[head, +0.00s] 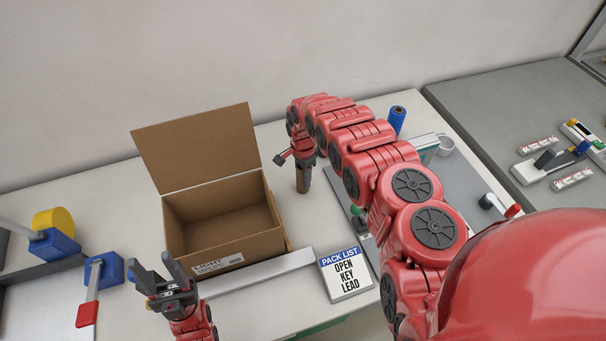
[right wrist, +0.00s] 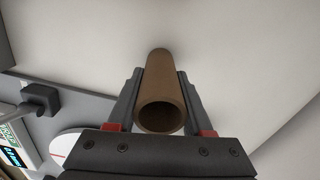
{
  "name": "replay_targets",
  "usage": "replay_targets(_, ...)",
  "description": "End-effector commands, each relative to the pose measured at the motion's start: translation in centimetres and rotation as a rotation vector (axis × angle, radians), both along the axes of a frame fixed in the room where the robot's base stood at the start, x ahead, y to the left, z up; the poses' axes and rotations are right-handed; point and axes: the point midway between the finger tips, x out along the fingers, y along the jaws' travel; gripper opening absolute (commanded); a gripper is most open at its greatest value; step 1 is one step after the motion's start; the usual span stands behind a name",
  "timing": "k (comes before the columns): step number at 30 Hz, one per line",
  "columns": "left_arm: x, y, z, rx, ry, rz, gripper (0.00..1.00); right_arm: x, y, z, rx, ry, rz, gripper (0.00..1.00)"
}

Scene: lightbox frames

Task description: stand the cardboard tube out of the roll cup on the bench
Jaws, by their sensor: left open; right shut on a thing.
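The brown cardboard tube (head: 303,182) is upright in my right gripper (head: 301,160), to the right of the open box. In the right wrist view the fingers of the right gripper (right wrist: 160,80) are shut on both sides of the tube (right wrist: 161,112), with its open end toward the camera. Its far end is at or close above the white bench (head: 300,222); I cannot tell if it touches. My left gripper (head: 156,270) is open and empty in front of the box. A white cup (head: 445,146), perhaps the roll cup, stands at the back right, partly hidden by my right arm.
An open cardboard box (head: 205,250) with its lid raised stands left of the tube. A pack list card (head: 345,274) lies in front. A blue roll (head: 397,119) stands behind my right arm. Blue and yellow fixtures (head: 54,222) are at the left.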

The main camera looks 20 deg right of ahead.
Motion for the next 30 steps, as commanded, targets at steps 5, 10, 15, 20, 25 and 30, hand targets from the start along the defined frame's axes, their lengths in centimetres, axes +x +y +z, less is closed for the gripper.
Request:
replay_targets(5, 0.0, 0.0, -0.3, 0.000, 0.000, 0.000, 0.50, 0.0, 0.0, -0.3, 0.000, 0.000, 0.000, 0.00)
replay_targets(10, 0.0, 0.0, -0.3, 0.000, 0.000, 0.000, 0.50, 0.0, 0.0, -0.4, 0.000, 0.000, 0.000, 0.70)
replay_targets(15, 0.0, 0.0, -0.3, 0.000, 0.000, 0.000, 0.50, 0.0, 0.0, -0.3, 0.000, 0.000, 0.000, 0.81)
replay_targets(20, 0.0, 0.0, -0.3, 0.000, 0.000, 0.000, 0.50, 0.0, 0.0, -0.3, 0.000, 0.000, 0.000, 0.81)
replay_targets(25, 0.0, 0.0, -0.3, 0.000, 0.000, 0.000, 0.50, 0.1, 0.0, 0.4, 0.000, -0.001, 0.001, 0.81)
replay_targets(30, 0.0, 0.0, -1.3, 0.000, 0.000, 0.000, 0.50, 0.2, 0.0, 2.0, -0.001, -0.004, 0.002, 0.81)
